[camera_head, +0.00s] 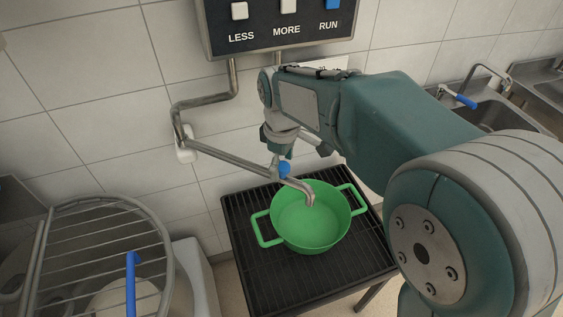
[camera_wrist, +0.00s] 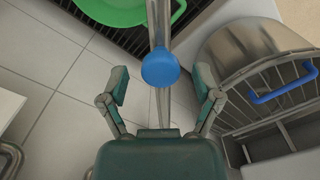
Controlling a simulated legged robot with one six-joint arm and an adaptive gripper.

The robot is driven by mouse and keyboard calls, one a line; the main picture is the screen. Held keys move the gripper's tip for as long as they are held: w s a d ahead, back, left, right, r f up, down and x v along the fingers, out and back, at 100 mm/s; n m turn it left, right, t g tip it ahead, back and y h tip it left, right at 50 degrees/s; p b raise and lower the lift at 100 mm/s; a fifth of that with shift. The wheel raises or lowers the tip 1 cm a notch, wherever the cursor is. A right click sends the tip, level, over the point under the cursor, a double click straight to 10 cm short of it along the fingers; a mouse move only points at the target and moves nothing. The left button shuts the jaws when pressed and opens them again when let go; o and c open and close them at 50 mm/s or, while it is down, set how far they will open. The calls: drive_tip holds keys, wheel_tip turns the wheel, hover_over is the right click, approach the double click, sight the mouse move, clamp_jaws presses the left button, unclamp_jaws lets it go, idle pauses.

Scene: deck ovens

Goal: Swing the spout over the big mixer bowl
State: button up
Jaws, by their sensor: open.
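The spout (camera_head: 235,160) is a metal pipe that comes down from the control panel, bends at the wall and reaches out to a down-turned tip over a green pot (camera_head: 310,220). A blue knob (camera_head: 285,167) sits on the spout near its tip. In the wrist view the blue knob (camera_wrist: 160,68) lies between and slightly ahead of my open fingers (camera_wrist: 161,86), with the spout pipe (camera_wrist: 158,22) behind it. In the head view my gripper is mostly hidden by my arm. The big mixer bowl (camera_wrist: 225,60) is steel, under a wire guard, at the right of the wrist view.
The wire guard (camera_head: 100,240) with a blue handle (camera_head: 131,280) covers the mixer at the lower left. The green pot stands on a black slatted stand (camera_head: 245,215). The control panel (camera_head: 280,30) is above, and sinks (camera_head: 490,112) are at the right.

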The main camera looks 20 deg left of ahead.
clamp_jaws()
drive_tip(key=shift+s, duration=0.15)
